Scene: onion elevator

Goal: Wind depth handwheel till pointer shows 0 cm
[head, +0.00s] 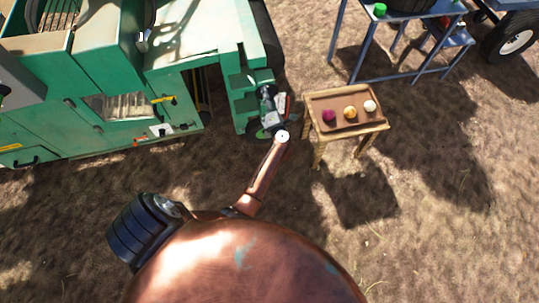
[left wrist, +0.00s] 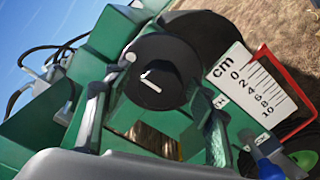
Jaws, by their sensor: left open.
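The depth handwheel appears in the left wrist view as a round black disc (left wrist: 165,62) with a short white mark on its face. My left gripper (left wrist: 150,97) is open, with one finger on each side of the disc's lower part; I cannot tell whether they touch it. A white cm scale (left wrist: 252,84), marked 0 to 10, stands right of the disc in front of a red plate. I cannot make out the pointer or its reading. In the head view my left gripper (head: 267,93) is at the green machine's right end, hiding the handwheel. My right gripper is not in view.
The green machine (head: 110,55) fills the upper left. A small wooden table (head: 345,127) with a tray of onions stands close to the right of my left arm. A blue-grey metal stand (head: 405,78) is at the upper right. Bare ground lies between them.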

